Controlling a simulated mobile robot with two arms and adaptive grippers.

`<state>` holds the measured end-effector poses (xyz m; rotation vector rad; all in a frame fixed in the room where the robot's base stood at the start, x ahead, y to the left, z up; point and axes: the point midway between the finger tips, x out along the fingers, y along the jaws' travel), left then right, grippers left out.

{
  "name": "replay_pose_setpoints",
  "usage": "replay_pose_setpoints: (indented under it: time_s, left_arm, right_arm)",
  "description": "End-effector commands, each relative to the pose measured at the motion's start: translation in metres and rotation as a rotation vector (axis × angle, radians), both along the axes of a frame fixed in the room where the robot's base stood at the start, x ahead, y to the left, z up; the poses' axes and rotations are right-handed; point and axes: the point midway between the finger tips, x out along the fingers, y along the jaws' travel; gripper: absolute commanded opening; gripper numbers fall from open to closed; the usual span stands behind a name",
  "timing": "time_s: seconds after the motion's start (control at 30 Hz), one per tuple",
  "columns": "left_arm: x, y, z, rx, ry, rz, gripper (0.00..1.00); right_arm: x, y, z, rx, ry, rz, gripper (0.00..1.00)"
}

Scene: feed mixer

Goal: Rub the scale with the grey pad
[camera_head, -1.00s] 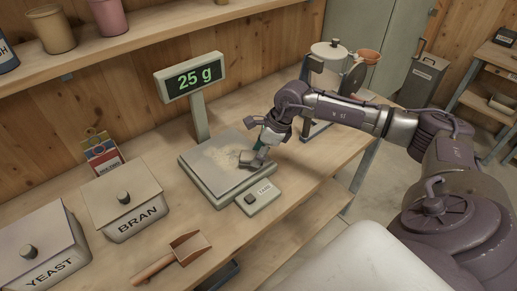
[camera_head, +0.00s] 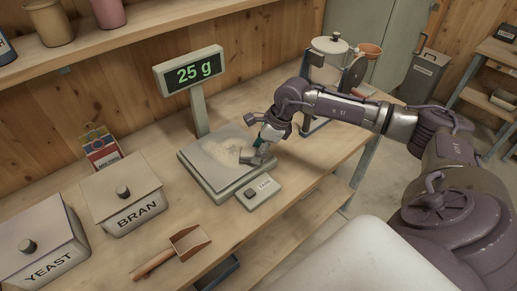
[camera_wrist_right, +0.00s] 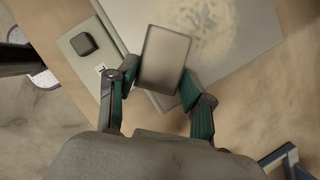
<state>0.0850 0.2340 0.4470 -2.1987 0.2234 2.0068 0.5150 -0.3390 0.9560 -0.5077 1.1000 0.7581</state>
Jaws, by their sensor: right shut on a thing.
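The scale (camera_head: 193,168) stands on the bench, its display (camera_head: 189,71) on a post reading "25 g". A pale powdery smear lies on its plate and also shows in the right wrist view (camera_wrist_right: 205,25). My right gripper (camera_head: 263,150) is over the plate's right part, shut on the grey pad (camera_head: 252,160). In the right wrist view the pad (camera_wrist_right: 164,58) sits between the two green fingers, at the edge of the smear. I cannot tell whether the pad touches the plate. My left gripper is not in view.
A tare button box (camera_head: 260,192) juts from the scale's front. The bran bin (camera_head: 125,200) and yeast bin (camera_head: 40,245) stand to the left. A scoop (camera_head: 175,252) lies in front. A machine with a lidded white hopper (camera_head: 329,48) stands behind my right arm.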

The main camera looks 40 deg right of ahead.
Motion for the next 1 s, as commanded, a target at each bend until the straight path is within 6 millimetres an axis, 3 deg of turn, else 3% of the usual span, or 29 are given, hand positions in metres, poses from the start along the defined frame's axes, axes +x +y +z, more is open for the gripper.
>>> replay_pose_setpoints:
  time_s: [0.77, 1.0]
  left_arm:
    - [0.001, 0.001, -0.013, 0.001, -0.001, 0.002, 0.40]
    - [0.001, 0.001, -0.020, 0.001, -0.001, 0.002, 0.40]
  right_arm:
    - [0.000, 0.000, -0.014, 0.001, -0.001, 0.000, 0.23]
    - [0.017, 0.002, -0.015, 0.002, -0.002, -0.001, 0.23]
